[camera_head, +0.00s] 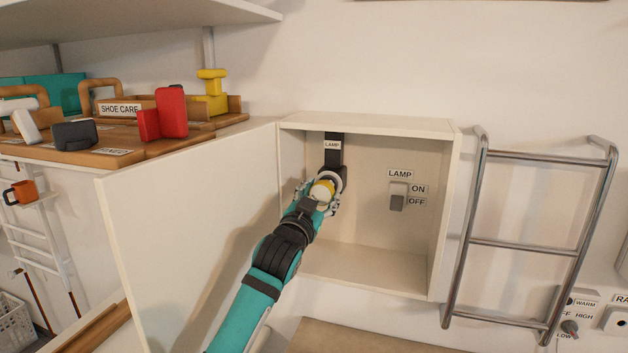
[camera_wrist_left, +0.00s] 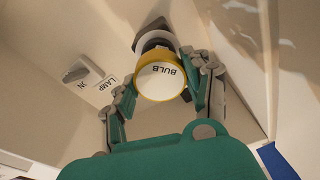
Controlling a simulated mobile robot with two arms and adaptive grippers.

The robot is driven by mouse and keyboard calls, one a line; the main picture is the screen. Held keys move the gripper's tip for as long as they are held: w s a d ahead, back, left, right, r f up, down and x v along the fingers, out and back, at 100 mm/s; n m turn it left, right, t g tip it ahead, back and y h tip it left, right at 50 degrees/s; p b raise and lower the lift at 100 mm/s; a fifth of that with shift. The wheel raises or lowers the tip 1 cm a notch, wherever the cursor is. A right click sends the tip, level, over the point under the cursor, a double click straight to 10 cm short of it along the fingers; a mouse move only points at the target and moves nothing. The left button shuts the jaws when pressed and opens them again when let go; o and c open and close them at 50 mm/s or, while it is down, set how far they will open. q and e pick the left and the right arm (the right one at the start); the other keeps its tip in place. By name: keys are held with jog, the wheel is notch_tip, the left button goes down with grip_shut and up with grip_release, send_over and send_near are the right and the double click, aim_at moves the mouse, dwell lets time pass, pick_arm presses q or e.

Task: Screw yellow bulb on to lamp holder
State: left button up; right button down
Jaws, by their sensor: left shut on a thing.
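The yellow bulb (camera_head: 322,190) is in my left gripper (camera_head: 322,194), inside the open white cabinet. In the left wrist view the bulb (camera_wrist_left: 160,82) shows its white end marked BULB and a yellow rim, between the two fingers of the left gripper (camera_wrist_left: 162,78). Whether the thread is engaged is hidden. My right gripper does not show.
The cabinet door (camera_head: 195,230) stands open at the left. A lamp switch (camera_head: 398,196) with ON and OFF labels is on the back wall. A metal towel rail (camera_head: 525,243) hangs right of the cabinet. A shelf with shoe care items (camera_head: 120,108) is at the left.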

pick_arm(q)
jog(key=shift+r+m+h+p, duration=0.1)
jog(key=shift+m+h+p, duration=0.2)
jog(key=shift+m+p, duration=0.9)
jog(key=shift+m+b, duration=0.3)
jog(key=shift+b, duration=0.05)
jog(key=o, duration=0.9)
jog(key=shift+w+f, duration=0.2)
jog(key=shift+c, duration=0.2)
jog(key=shift+s, duration=0.1)
jog(key=v, duration=1.2)
jog(key=shift+r, duration=0.2)
